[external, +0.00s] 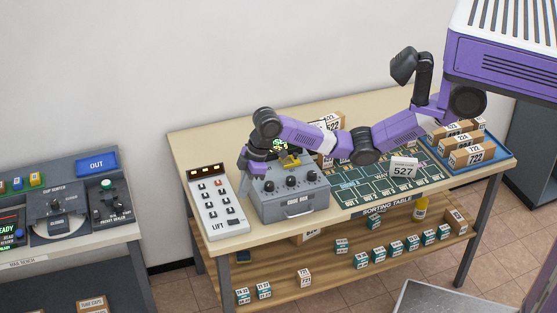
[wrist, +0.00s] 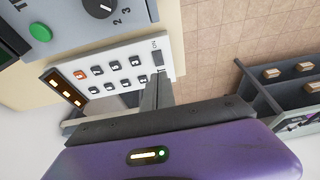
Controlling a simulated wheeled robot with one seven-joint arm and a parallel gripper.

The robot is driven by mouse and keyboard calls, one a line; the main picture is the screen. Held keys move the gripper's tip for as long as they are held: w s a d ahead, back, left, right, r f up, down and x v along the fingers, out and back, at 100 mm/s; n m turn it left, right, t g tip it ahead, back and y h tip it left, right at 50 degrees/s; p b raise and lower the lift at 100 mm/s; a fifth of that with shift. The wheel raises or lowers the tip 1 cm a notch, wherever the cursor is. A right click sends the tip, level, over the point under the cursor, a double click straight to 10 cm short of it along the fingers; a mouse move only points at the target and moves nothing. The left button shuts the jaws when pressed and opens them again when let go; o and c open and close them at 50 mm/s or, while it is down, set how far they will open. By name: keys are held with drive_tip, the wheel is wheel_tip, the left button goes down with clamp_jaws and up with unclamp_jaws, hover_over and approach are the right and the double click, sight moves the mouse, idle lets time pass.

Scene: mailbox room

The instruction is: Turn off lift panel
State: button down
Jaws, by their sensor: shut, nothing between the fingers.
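The lift panel (external: 215,203) is a white slanted box at the left end of the sorting table, with a dark display on top, several small dark buttons and one orange-red button. In the wrist view, the lift panel (wrist: 125,68) lies past my fingers, with its orange-red button (wrist: 80,74) near the display and its lit amber display (wrist: 64,87) at the left. My gripper (wrist: 160,80) is shut and empty, its fingertips over the panel's lower end near the LIFT label; I cannot tell whether they touch. In the external view, my gripper (external: 258,168) is above the grey box, right of the panel.
A grey control box (external: 290,192) with black knobs stands right beside the panel. A separate bench (external: 95,225) stands left, across a gap.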

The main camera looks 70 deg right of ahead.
sight(230, 223)
drive_tip(key=shift+v, duration=2)
drive_tip(key=shift+b, duration=0.3)
drive_tip(key=w+a+b, duration=0.1)
drive_tip(key=b, duration=0.4)
drive_tip(key=shift+r, duration=0.15)
drive_tip(key=shift+a, duration=0.1)
drive_tip(key=x, duration=0.9)
drive_tip(key=p+x, duration=0.1)
drive_tip(key=x, duration=0.4)
drive_tip(key=shift+s+d, duration=0.25)
